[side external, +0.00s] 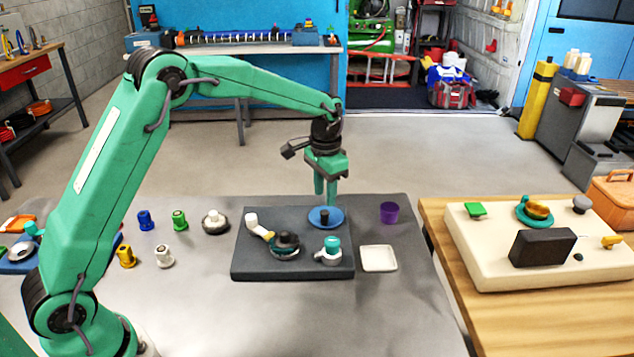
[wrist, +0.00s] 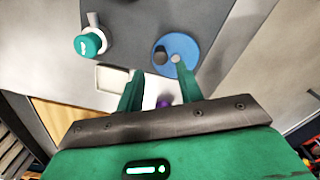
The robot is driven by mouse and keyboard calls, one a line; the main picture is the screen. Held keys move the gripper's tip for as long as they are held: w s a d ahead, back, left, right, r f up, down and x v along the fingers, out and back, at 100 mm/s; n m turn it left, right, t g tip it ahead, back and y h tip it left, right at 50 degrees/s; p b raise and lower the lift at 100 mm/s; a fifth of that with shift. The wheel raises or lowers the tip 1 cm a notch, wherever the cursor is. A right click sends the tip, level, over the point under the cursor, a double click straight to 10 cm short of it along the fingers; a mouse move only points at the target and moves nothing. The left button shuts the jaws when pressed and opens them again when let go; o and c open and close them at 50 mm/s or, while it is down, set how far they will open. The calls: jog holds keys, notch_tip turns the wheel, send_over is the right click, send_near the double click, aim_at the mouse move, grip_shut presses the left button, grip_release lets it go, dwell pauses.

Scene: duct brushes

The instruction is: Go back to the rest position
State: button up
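My gripper (side external: 326,197) is above the dark grey board (side external: 250,262), pointing down, with its fingers apart and nothing seen between them. Directly below or just beside it is a blue disc (side external: 318,222) with a black knob. In the wrist view the two green fingers (wrist: 160,68) are spread, and the right fingertip overlaps the blue disc (wrist: 184,45). The black knob (wrist: 160,57) shows just beyond the gap between the fingertips. Whether a finger touches the disc cannot be told.
The board also carries a white-and-teal fitting (side external: 329,252) and a dark round brush (side external: 285,245). A white square dish (side external: 378,258) and purple cup (side external: 389,213) are to the right. Several coloured spools and a round fitting (side external: 215,222) are left. A cream board (side external: 480,270) lies on the wooden table.

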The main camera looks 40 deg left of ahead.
jog(key=shift+r, duration=0.15)
jog(key=s+a+r+n+t, duration=0.1)
jog(key=s+r+n+t, duration=0.15)
jog(key=s+r, duration=1.2)
jog(key=s+f+t, duration=0.1)
jog(key=s+t, duration=0.2)
jog(key=s, duration=1.4)
jog(key=shift+a+f, duration=0.2)
jog(key=shift+a, duration=0.2)
jog(key=shift+n, duration=0.25)
